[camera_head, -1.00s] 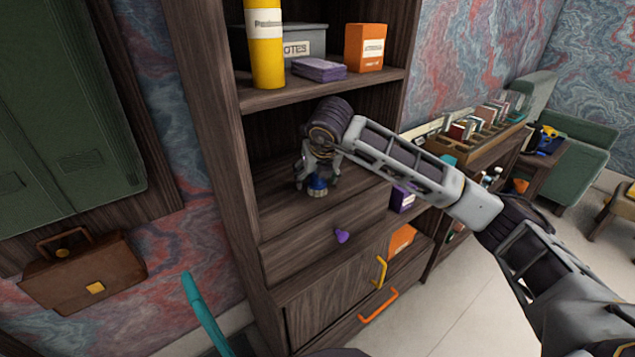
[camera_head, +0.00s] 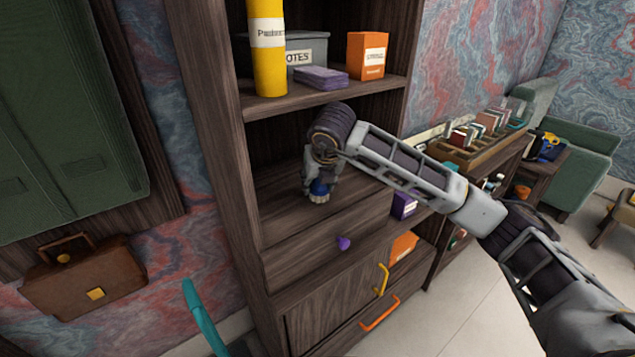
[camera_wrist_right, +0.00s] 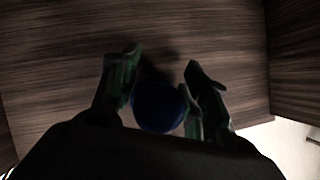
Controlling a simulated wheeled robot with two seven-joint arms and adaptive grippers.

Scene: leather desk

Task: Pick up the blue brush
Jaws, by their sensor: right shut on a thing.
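The blue brush (camera_head: 319,188) stands on the wooden shelf surface of the cabinet, with a round blue top and a paler lower part. My right gripper (camera_head: 320,183) reaches down over it from above and is shut on it. In the right wrist view the brush's round blue top (camera_wrist_right: 158,106) sits between the two fingers of my right gripper (camera_wrist_right: 162,92). The fingers hide part of the brush in the head view. My left gripper is not in view.
Above is a shelf with a yellow cylinder (camera_head: 268,60), a grey notes box (camera_head: 306,52), a purple stack (camera_head: 321,77) and an orange box (camera_head: 368,55). A purple box (camera_head: 403,205) is to the right. The shelf surface (camera_head: 285,215) around the brush is clear.

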